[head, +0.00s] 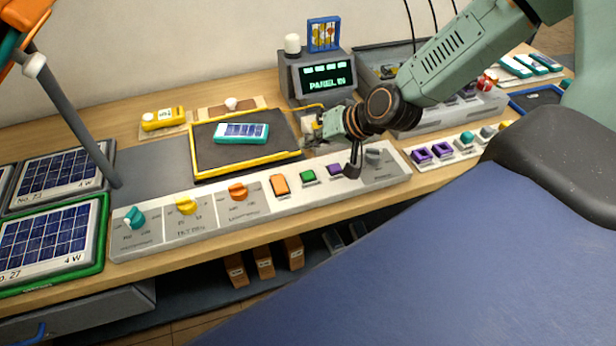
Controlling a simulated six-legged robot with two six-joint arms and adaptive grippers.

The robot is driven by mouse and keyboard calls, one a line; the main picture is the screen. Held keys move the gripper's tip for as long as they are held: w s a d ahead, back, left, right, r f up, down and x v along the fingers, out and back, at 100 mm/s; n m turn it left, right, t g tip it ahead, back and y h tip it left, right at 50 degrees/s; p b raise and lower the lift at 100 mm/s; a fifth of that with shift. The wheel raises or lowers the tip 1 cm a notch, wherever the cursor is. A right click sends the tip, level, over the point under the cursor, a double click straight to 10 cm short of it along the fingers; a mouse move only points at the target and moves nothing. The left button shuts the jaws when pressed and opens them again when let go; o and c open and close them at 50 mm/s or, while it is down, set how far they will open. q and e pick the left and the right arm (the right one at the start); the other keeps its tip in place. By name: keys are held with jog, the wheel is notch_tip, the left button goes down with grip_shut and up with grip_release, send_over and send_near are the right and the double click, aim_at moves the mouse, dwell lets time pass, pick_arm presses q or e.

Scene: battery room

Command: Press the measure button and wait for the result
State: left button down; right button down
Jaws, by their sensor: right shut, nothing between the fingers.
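A pale control strip (255,212) runs along the bench front. It carries an orange button (279,185), a green button (307,176) and a purple button (335,170); I cannot read which is the measure button. My right gripper (352,172) is shut and empty, pointing down just right of the purple button; I cannot tell whether it touches the strip. The display (326,78) shows green text reading "PANEL IN". A small teal-framed solar panel (241,132) lies on the dark, yellow-edged plate (247,163). My left gripper is not in view.
Teal (134,217), yellow (186,206) and orange (237,191) knobs sit left of the buttons. A grey knob (374,155) is close to the right gripper. Larger solar panels (45,243) lie at the left. A grey pole (75,120) slants down at the left.

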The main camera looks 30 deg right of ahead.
jog(key=b, duration=0.5)
send_over(311, 176)
notch_tip(311, 176, down, 6)
jog(key=shift+d+r, duration=0.1)
jog(key=shift+f+b, duration=0.65)
dwell(0.3)
jog(key=shift+f+b, duration=0.35)
jog(key=shift+f, duration=0.05)
